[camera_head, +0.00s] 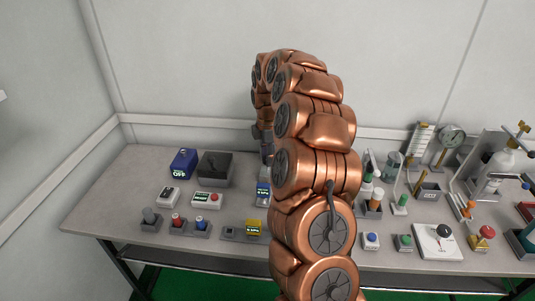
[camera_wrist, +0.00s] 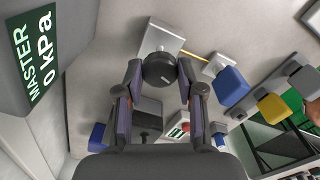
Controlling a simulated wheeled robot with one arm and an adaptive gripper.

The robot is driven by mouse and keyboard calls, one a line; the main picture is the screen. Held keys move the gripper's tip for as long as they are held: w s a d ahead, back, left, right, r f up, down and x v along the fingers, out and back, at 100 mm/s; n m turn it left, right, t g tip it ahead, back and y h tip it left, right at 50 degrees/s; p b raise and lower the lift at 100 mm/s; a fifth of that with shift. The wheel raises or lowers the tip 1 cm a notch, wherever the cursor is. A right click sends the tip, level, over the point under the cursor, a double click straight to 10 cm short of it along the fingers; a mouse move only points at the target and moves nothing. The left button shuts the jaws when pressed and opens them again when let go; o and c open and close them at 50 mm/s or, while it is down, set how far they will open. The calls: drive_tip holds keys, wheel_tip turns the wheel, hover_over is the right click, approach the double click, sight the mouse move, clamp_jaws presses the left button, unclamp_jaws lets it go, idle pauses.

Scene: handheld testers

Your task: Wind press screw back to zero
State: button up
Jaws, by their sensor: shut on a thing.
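In the wrist view, my gripper (camera_wrist: 160,76) has its two fingers closed in on opposite sides of a dark round knob (camera_wrist: 160,66), which appears to be the press screw's handle. The knob sits at the edge of a light grey block (camera_wrist: 158,40). Its threads and any mark of its turn do not show. A dark panel (camera_wrist: 38,52) at the upper left reads "MASTER 0 kPa". In the head view, my copper arm hides the gripper and the knob.
The head view shows a grey bench (camera_head: 135,205). A blue box marked OFF (camera_head: 184,162), a dark open bin (camera_head: 214,168) and button boxes (camera_head: 207,199) stand on the left.

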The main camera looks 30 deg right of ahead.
drive_tip(key=shift+n+p, duration=0.45)
drive_tip(key=shift+n, duration=1.25)
drive_tip(key=shift+f, duration=0.1)
drive_tip(key=o, duration=1.2)
drive_tip(key=shift+c, duration=0.2)
wheel_tip(320, 180, up, 12)
drive_tip(key=shift+a, duration=0.1)
